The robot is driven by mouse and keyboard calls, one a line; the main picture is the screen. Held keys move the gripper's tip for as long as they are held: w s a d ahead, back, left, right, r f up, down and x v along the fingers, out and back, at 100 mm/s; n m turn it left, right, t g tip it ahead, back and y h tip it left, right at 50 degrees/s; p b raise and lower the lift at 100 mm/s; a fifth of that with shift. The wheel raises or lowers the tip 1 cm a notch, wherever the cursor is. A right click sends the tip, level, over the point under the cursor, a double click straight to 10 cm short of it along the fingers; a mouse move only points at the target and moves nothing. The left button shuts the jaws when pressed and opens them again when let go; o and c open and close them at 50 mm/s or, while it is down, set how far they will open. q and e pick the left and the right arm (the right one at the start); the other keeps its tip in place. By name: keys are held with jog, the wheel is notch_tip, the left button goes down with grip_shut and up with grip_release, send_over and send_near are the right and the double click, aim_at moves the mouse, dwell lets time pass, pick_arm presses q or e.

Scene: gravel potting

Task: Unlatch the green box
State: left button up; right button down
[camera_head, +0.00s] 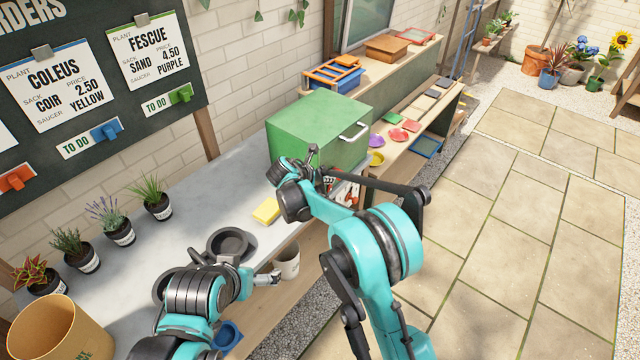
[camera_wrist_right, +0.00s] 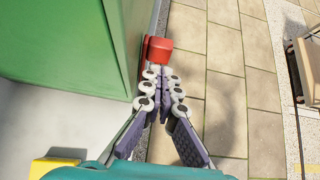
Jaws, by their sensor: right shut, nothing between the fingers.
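The green box (camera_head: 312,125) stands on the grey bench top with its lid down and a silver handle (camera_head: 353,133) on its front. In the right wrist view the box (camera_wrist_right: 75,45) fills the upper left, and a red latch piece (camera_wrist_right: 158,50) sticks out at its front edge. My right gripper (camera_head: 312,157) is at the box's near lower front. Its fingers (camera_wrist_right: 163,80) are shut and empty, just below the latch in that view; I cannot tell whether they touch it. My left gripper (camera_head: 268,277) is low by a pale cup; its fingers are too small to judge.
A yellow sponge-like block (camera_head: 266,210) and a dark saucer (camera_head: 228,243) lie on the bench. Potted plants (camera_head: 118,230) line the wall side. The pale cup (camera_head: 289,262) is by the bench's front edge. Coloured saucers (camera_head: 391,135) lie beyond the box. The paved floor at right is open.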

aim_at(339, 172)
jog(key=shift+w+d+f, duration=0.25)
jog(key=shift+w+d, duration=0.35)
jog(key=shift+w, duration=0.25)
jog(key=shift+w+d+r, duration=0.15)
jog(key=shift+w+d, duration=0.65)
jog(key=shift+w, duration=0.35)
